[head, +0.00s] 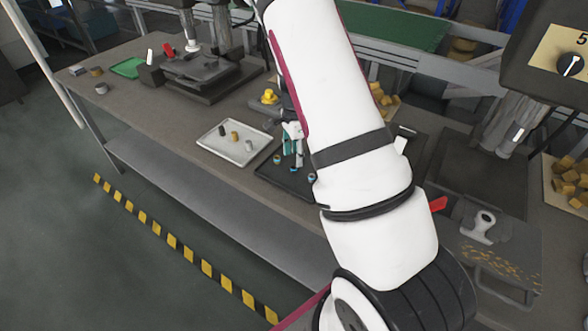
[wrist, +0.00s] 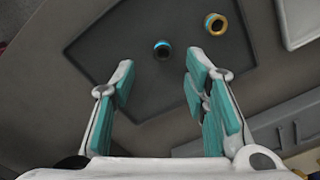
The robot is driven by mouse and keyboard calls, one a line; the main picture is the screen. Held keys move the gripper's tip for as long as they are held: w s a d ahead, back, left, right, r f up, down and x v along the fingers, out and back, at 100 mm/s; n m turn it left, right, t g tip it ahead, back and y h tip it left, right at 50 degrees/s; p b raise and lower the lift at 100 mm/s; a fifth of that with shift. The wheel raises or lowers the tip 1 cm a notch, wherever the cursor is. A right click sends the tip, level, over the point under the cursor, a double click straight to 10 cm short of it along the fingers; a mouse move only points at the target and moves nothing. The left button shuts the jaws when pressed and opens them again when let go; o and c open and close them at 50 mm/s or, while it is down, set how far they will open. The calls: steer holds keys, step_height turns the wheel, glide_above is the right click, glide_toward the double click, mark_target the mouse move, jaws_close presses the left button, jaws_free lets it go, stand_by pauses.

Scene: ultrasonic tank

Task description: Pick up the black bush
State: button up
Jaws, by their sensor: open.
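A black bush with a blue ring on top (wrist: 162,49) stands on the dark mat (wrist: 110,45) in the wrist view. It appears just beyond the fingertips, roughly between them. It looks to be the small dark piece under my gripper in the head view (head: 292,170). My gripper (wrist: 160,70) is open with nothing between its fingers; in the head view my gripper (head: 293,150) hangs over the mat. Another black piece (head: 222,130) stands on the white tray (head: 215,146). My arm hides part of the mat.
A brass bush with a blue inside (wrist: 215,24) stands close to the black one. A brass piece (head: 234,136) and a silvery piece (head: 248,146) are on the white tray. Another small bush (head: 312,178) is near my arm. A press (head: 205,75) stands at the back left.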

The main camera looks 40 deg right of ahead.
mark_target(294, 166)
steer(key=shift+w+a+f+p, duration=0.15)
steer(key=shift+f+p, duration=0.1)
steer(key=shift+f, duration=1.05)
steer(key=shift+w+d+f+p, duration=0.1)
steer(key=shift+f+p, duration=0.15)
steer(key=shift+f, duration=1.05)
jaws_close()
